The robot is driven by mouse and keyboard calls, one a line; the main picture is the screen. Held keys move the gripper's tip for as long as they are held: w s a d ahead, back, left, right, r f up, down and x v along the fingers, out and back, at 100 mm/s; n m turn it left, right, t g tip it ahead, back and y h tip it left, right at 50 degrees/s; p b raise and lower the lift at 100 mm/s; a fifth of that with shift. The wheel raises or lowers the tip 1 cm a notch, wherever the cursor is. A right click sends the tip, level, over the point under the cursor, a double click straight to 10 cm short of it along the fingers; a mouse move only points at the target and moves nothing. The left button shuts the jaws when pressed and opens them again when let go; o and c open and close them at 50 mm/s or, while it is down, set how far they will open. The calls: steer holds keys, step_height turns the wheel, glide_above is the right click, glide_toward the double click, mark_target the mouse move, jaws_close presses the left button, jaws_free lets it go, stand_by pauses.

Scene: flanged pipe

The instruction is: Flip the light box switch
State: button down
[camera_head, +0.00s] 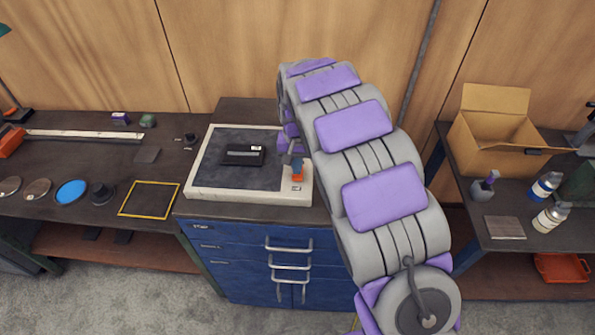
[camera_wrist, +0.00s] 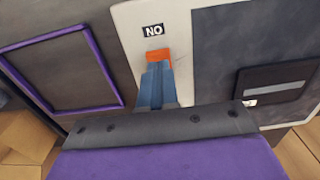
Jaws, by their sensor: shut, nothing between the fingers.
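The light box (camera_head: 200,181) is a pale frame around a dark panel on the bench top. Its frame (camera_wrist: 130,30) also shows in the wrist view. An orange switch (camera_wrist: 158,55) sits on the frame's corner beside a small black label (camera_wrist: 154,30), which reads "NO" in this view. The switch (camera_head: 298,177) shows at the box's front right corner in the head view. My gripper (camera_wrist: 157,72) is shut, its blue fingertips right at the switch and partly covering it. I cannot tell whether they touch. The panel looks dark.
A black cassette-like object (camera_head: 243,155) lies on the panel. A yellow frame (camera_head: 150,199) lies left of the box, and a purple frame (camera_wrist: 60,70) shows in the wrist view. An open cardboard box (camera_head: 495,135) and bottles (camera_head: 550,217) stand on the right table.

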steer(key=shift+f, duration=0.8)
stand_by(0.4)
steer(key=shift+r, duration=0.1)
steer(key=shift+r+p, duration=1.25)
steer(key=shift+r, duration=2.15)
steer(key=shift+s+d+r, duration=0.1)
steer(key=shift+d, duration=0.05)
steer(key=s+d+r+b, duration=0.1)
steer(key=s+d+r, duration=0.2)
steer(key=s+d, duration=0.4)
steer(key=s+d+r+b, duration=0.1)
steer(key=s+d+r, duration=0.3)
steer(key=s, duration=0.6)
steer(key=s+d+f+g+b, duration=0.1)
steer(key=s+d+f, duration=0.1)
steer(key=s, duration=0.9)
steer(key=s+d+f+b, duration=0.1)
steer(key=s+d+f, duration=0.1)
steer(key=s, duration=0.9)
steer(key=shift+s+d+g, duration=0.35)
steer(key=shift+d+g, duration=0.05)
steer(key=shift+d, duration=0.15)
